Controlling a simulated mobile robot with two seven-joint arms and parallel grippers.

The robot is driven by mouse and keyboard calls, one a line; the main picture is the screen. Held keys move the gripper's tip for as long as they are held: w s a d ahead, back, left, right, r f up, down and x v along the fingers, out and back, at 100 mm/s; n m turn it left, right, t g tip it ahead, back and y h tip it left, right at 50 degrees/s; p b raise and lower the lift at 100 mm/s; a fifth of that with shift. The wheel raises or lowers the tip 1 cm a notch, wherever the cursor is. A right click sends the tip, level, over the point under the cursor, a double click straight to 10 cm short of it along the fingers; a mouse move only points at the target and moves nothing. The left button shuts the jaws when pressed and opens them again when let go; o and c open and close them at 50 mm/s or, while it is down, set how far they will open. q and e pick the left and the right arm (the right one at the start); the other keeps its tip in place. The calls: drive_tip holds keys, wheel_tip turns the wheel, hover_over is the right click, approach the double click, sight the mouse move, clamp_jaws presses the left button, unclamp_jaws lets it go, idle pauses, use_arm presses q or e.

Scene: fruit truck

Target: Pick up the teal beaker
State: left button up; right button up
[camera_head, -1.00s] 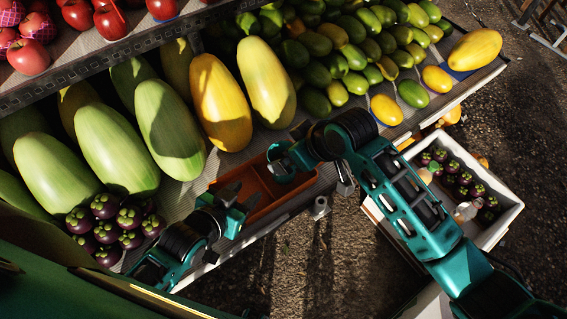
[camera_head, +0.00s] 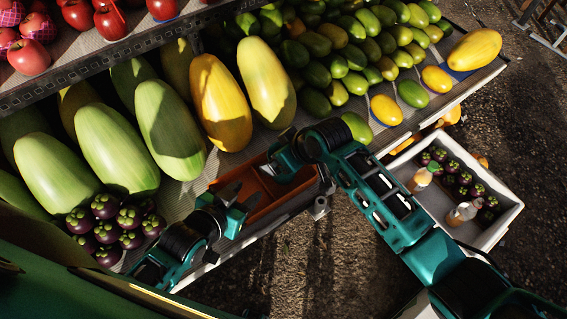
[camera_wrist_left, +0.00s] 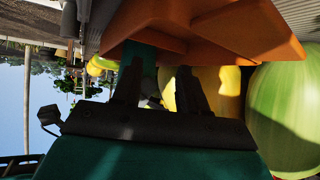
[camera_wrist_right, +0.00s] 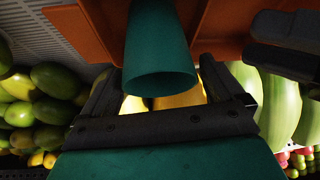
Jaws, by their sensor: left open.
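The teal beaker (camera_wrist_right: 160,50) shows in the right wrist view against the orange tray, its round rim facing my right gripper (camera_wrist_right: 160,72). The right fingers are spread, one on each side of the beaker in that picture, with no clear contact. In the head view the right gripper (camera_head: 280,166) is over the far side of the orange tray (camera_head: 268,200); it hides the beaker there. My left gripper (camera_head: 236,204) is open at the tray's left end, and its parted fingers show in the left wrist view (camera_wrist_left: 160,85).
Mangosteens (camera_head: 108,235) lie left of my left gripper. Large green and yellow fruits (camera_head: 221,105) lie behind the tray. A white crate (camera_head: 425,208) with mangosteens and bottles stands at the right. Open ground lies in front of the stall.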

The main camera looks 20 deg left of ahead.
drive_tip(key=c, duration=0.9)
drive_tip(key=shift+c, duration=0.2)
drive_tip(key=shift+r, duration=0.15)
